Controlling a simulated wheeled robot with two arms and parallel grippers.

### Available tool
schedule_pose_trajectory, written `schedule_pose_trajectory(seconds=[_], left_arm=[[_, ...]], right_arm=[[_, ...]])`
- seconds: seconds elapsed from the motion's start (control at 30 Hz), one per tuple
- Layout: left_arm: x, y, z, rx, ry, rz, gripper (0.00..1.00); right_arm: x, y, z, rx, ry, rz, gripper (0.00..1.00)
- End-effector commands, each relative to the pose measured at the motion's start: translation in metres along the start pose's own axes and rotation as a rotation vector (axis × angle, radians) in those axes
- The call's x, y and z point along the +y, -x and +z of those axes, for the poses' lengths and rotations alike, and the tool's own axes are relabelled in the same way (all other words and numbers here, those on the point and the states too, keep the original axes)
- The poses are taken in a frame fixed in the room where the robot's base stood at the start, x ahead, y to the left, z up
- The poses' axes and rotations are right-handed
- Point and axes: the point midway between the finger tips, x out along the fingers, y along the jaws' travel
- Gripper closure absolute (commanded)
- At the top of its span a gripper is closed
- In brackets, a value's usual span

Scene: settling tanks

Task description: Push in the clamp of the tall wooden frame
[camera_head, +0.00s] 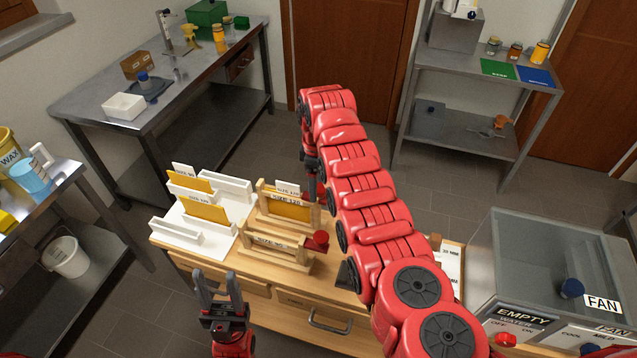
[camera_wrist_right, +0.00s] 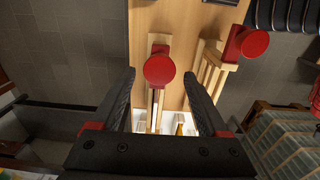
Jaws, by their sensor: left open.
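Two wooden frames stand side by side on the wooden bench. The back frame (camera_head: 290,213), which looks the taller, holds a yellow plate; its clamp end is hidden by my right arm in the head view. The front frame (camera_head: 272,246) has a red clamp knob (camera_head: 317,241) at its right end. In the right wrist view a round red knob (camera_wrist_right: 160,70) lies centred between the fingers of my right gripper (camera_wrist_right: 160,77), apart from them. A second red knob (camera_wrist_right: 253,43) is to its right. My right gripper is open and empty. My left gripper (camera_head: 219,280) is open before the bench.
A white slotted rack (camera_head: 188,240) with yellow plates stands left of the frames. A steel tank (camera_head: 545,255) labelled FAN and EMPTY is at the right. Steel tables stand at the left and back. My right arm crosses above the bench.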

Motion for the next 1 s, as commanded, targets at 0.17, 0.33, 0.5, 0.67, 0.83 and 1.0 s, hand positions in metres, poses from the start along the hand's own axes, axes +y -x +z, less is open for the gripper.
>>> schedule_pose_trajectory(seconds=[0.17,0.33,0.5,0.67,0.83,1.0], left_arm=[[0.000,0.000,0.000,0.000,0.000,0.000,0.50],[0.000,0.007,0.001,0.000,0.000,0.000,0.50],[0.001,0.022,0.004,0.000,0.000,0.000,0.50],[0.001,0.026,0.004,0.000,0.000,0.000,0.50],[0.001,0.028,0.005,0.000,0.000,0.000,0.50],[-0.001,-0.021,-0.004,0.001,0.000,0.000,0.50]], right_arm=[[0.000,0.000,0.001,-0.002,-0.002,0.000,0.22],[0.001,0.008,0.001,0.000,-0.002,0.002,0.22],[0.001,0.037,-0.001,0.000,-0.001,0.003,0.22],[0.000,0.069,-0.001,-0.002,-0.002,-0.001,0.22],[-0.001,0.089,0.000,-0.004,-0.002,-0.001,0.22],[-0.002,0.135,-0.002,-0.004,0.000,0.000,0.22]])
